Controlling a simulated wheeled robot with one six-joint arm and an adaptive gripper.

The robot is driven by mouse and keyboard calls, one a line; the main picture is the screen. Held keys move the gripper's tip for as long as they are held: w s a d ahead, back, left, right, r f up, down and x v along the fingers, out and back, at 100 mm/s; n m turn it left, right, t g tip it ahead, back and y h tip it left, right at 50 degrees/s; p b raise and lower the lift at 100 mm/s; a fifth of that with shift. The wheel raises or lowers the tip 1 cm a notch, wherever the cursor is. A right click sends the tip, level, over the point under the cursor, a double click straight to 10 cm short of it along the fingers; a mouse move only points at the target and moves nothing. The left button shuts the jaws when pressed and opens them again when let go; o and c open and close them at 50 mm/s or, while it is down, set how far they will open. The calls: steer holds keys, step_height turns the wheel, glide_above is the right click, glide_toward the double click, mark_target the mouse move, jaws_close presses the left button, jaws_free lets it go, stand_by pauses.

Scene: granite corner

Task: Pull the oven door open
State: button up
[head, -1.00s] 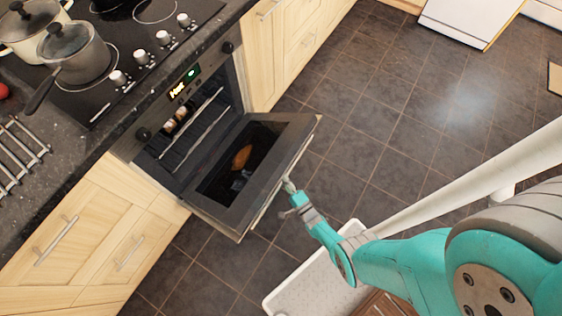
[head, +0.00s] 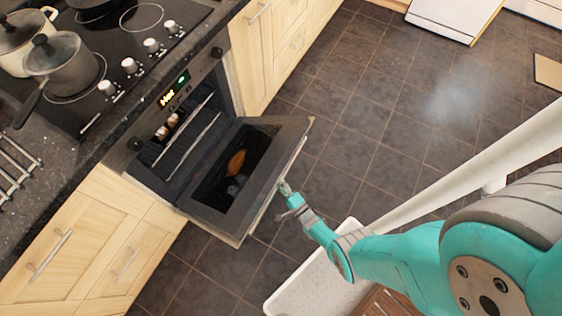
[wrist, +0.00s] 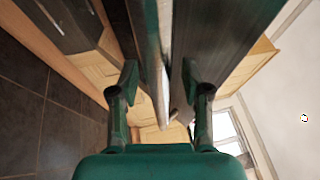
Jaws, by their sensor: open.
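The oven (head: 163,152) is built into the wooden cabinets below the hob. Its dark door (head: 218,211) is swung well down from the front, and its glass panel shows on the upward-facing inner side. My gripper (head: 284,187) is at the door's outer edge, where the handle side faces me. In the wrist view my gripper (wrist: 158,95) has its two fingers apart, with a pale bar, apparently the door handle (wrist: 157,60), running between them. I cannot tell whether either finger touches it.
Pots, including a grey saucepan (head: 62,66), stand on the hob (head: 125,45) at the upper left. Wooden drawers (head: 282,40) flank the oven. Tiled floor (head: 390,110) lies open to the right of the door.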

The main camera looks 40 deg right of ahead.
steer(key=v, duration=1.2)
